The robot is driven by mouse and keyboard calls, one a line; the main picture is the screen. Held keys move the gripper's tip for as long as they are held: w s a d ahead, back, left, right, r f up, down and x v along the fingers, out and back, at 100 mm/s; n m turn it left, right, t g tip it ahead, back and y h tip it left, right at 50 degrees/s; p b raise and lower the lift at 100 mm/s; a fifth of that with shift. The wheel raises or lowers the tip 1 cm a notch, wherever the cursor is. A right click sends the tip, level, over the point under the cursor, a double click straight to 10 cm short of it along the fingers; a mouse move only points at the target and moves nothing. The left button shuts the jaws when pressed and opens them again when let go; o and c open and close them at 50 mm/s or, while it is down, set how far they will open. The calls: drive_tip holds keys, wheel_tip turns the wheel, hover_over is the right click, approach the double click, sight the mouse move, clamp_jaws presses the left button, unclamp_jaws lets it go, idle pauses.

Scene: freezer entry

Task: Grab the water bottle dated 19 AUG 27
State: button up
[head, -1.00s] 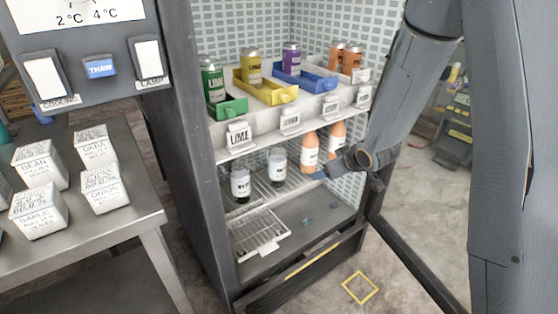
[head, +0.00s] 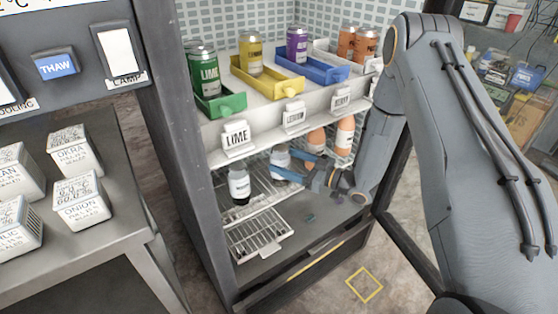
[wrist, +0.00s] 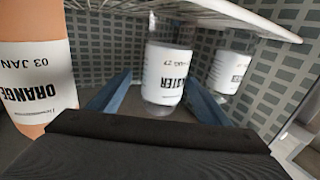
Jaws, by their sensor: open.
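My gripper (head: 290,166) is open inside the cabinet, reaching in at the lower wire shelf from the right. A clear water bottle with a white label (head: 280,161) stands on that shelf in front of its blue fingers. In the wrist view this bottle (wrist: 166,80) appears upside down between the fingers (wrist: 160,92); its label reads "WATER" and ends in "AUG 27", with the day unclear. Whether the fingers touch it I cannot tell. A second water bottle (head: 239,185) stands left of it and also shows in the wrist view (wrist: 230,72); its date is not legible.
Orange juice bottles (head: 344,137) stand close on the right; one shows in the wrist view (wrist: 38,80), dated "03 JAN". Above is a shelf (head: 225,153) with cans in coloured trays. A lower wire rack (head: 258,235) lies beneath. The cabinet's left post (head: 188,180) bounds the opening.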

drive_tip(key=p+x, duration=0.1)
drive_tip(key=x, duration=0.4)
drive_tip(key=shift+a, duration=0.5)
drive_tip(key=c, duration=1.5)
drive_tip(key=shift+r, duration=0.1)
drive_tip(key=shift+c, duration=0.4)
